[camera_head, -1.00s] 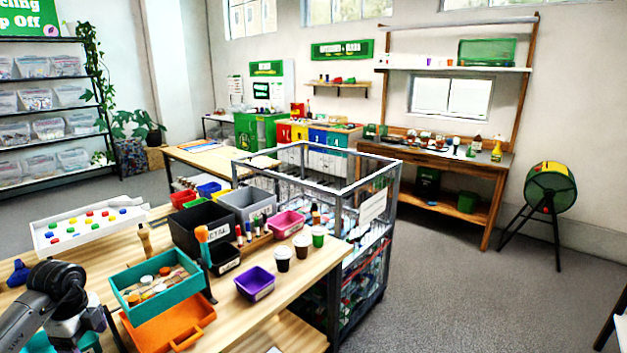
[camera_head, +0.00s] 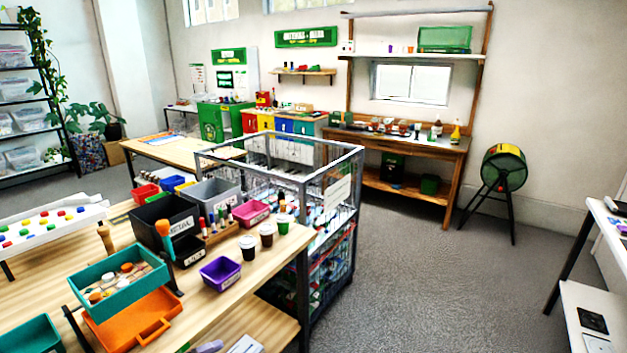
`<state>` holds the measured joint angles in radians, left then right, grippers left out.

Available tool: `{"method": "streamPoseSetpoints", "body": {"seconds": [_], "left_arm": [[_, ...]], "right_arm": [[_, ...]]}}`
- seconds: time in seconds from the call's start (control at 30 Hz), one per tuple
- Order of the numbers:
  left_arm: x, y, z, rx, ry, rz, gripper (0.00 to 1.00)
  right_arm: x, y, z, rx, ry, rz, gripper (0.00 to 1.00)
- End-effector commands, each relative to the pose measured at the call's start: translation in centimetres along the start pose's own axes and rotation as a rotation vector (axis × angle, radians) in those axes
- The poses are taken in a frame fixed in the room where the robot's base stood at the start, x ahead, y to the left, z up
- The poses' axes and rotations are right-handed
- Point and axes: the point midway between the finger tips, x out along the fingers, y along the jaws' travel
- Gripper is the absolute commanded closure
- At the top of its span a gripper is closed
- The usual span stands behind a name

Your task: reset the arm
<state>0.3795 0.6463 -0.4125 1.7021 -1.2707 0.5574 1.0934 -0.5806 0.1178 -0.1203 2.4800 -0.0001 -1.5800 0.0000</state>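Neither of my grippers shows in the head view now, and no part of my arms is clearly in view. The wooden sorting table (camera_head: 207,301) fills the lower left. On it are a teal tray (camera_head: 119,284) with small items, an orange bin (camera_head: 134,322) partly under it, a purple bin (camera_head: 221,272), a black bin (camera_head: 168,224), a grey bin (camera_head: 211,198) and a pink bin (camera_head: 251,211). Several lidded cups (camera_head: 267,233) stand near the table's right edge.
A wire cage (camera_head: 331,231) with a metal frame stands against the table's right end. A wooden workbench (camera_head: 397,143) and a drum on a stand (camera_head: 503,168) are at the back. A white shelf unit (camera_head: 590,296) is at the right. Grey floor between is clear.

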Motion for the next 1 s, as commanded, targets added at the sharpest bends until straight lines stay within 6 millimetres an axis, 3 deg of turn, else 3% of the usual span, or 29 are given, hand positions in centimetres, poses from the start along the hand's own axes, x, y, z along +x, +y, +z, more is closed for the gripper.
{"method": "streamPoseSetpoints", "body": {"seconds": [0.1,0.27,0.37,0.47,0.67,0.8,1.0], "left_arm": [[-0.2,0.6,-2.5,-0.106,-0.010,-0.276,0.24],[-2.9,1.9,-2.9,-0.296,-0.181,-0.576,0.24],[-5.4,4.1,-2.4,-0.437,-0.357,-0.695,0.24],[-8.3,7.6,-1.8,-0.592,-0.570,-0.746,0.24],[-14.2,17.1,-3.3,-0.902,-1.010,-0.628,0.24],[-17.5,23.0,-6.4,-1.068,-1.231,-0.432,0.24],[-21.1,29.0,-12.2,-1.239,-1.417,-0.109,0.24]], "right_arm": [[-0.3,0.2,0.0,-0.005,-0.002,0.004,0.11],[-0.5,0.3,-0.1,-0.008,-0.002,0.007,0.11],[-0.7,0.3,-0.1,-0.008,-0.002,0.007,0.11],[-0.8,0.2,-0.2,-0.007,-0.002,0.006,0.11],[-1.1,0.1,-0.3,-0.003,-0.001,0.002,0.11],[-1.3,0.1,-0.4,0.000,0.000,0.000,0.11],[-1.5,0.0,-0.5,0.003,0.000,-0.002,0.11]]}}
